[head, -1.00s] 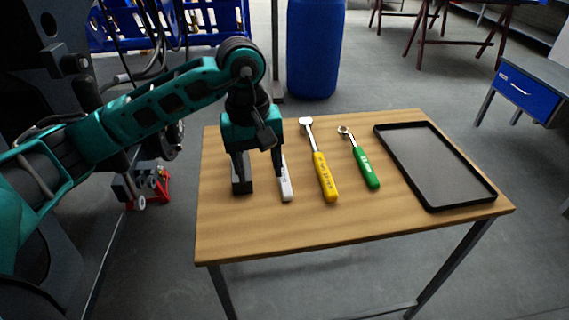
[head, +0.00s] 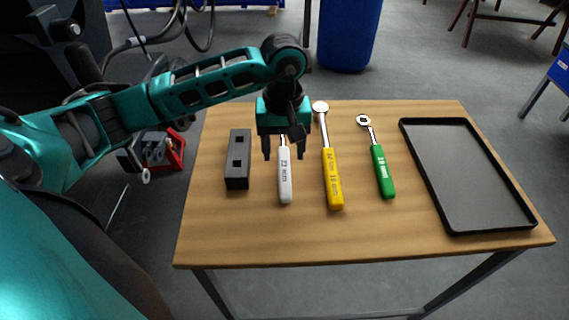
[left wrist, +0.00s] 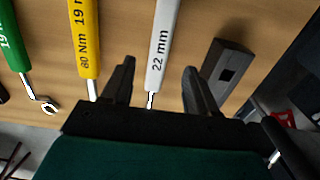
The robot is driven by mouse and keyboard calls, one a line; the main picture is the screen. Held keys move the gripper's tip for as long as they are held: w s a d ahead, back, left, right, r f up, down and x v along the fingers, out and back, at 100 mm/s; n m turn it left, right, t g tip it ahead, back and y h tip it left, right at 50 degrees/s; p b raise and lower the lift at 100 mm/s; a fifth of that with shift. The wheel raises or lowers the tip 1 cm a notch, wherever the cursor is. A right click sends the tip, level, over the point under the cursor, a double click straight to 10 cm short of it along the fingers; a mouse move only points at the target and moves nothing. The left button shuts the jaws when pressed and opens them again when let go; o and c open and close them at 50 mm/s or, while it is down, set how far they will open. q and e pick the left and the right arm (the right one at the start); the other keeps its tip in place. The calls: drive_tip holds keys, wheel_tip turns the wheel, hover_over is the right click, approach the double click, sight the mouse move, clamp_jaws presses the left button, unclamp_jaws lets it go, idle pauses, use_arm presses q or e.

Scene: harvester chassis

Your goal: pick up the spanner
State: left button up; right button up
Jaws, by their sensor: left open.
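A tool with a white handle marked 22 mm (head: 285,182) lies on the wooden table, and its handle also shows in the left wrist view (left wrist: 163,40). My left gripper (head: 284,155) is open and empty, pointing down over this tool, with one finger on each side of it; the left wrist view also shows both fingers (left wrist: 159,68). Its head end is mostly hidden by the gripper. A yellow torque wrench (head: 331,180) and a green-handled wrench with a ring-like head (head: 382,172) lie to its right. I cannot tell whether the fingers touch the table. My right gripper is out of view.
A dark block with square holes (head: 237,160) lies close to the left of the white-handled tool. A black tray (head: 468,182) fills the table's right side. The front strip of the table (head: 300,235) is clear. A blue barrel (head: 346,35) stands behind.

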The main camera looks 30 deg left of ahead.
sight(284, 166)
use_arm(q)
drive_tip(key=f, duration=0.5)
drive_tip(key=shift+w+a+f, duration=0.1)
drive_tip(key=shift+w+f, duration=0.15)
drive_tip(key=shift+f, duration=0.1)
clamp_jaws()
idle(0.4)
